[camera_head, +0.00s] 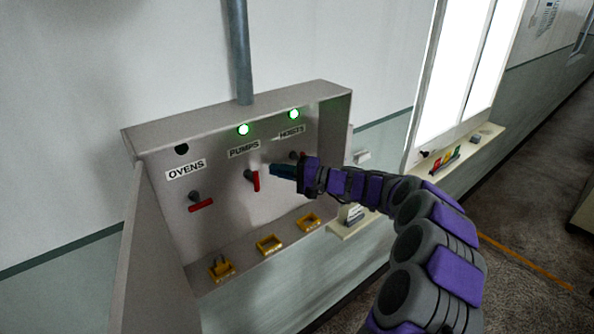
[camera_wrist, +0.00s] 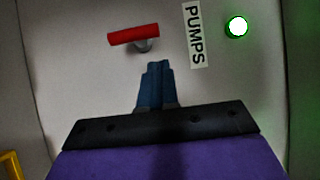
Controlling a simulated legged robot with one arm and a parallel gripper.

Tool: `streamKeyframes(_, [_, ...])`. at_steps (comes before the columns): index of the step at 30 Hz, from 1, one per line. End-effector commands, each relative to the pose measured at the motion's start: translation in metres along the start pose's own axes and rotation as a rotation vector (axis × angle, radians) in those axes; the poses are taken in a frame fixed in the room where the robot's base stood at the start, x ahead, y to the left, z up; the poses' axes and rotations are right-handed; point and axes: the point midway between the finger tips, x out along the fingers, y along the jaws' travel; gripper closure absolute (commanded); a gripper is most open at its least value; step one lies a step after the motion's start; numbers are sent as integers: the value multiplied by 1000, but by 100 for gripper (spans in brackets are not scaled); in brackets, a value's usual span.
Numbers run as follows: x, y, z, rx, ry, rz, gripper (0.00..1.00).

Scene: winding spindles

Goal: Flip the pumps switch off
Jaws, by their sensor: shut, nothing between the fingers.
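The pumps switch (camera_head: 256,181) is a red handle in the middle of an open grey switch box (camera_head: 230,108). In the head view the handle hangs roughly vertical, under the PUMPS label (camera_head: 244,149) and a lit green lamp (camera_head: 243,130). The red handle also shows in the wrist view (camera_wrist: 133,35), with the label (camera_wrist: 195,35) and lit lamp (camera_wrist: 238,27) beside it. My gripper (camera_head: 273,170) is shut and empty, just right of the handle. In the wrist view its fingertips (camera_wrist: 158,66) appear slightly apart from the handle.
The ovens switch (camera_head: 201,205) at left lies nearly horizontal under a dark lamp (camera_head: 182,149). The hoists switch (camera_head: 297,155) is partly hidden by my gripper; its lamp (camera_head: 294,114) is green. Yellow brackets (camera_head: 268,244) line the box bottom. The open door (camera_head: 150,255) stands at left.

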Motion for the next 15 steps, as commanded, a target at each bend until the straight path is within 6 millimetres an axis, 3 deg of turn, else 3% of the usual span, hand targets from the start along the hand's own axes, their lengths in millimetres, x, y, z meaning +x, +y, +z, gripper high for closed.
streamKeyframes(6, [16,0,17,2,-4,-1,100])
streamKeyframes(15, [19,1,20,2,-1,0,100])
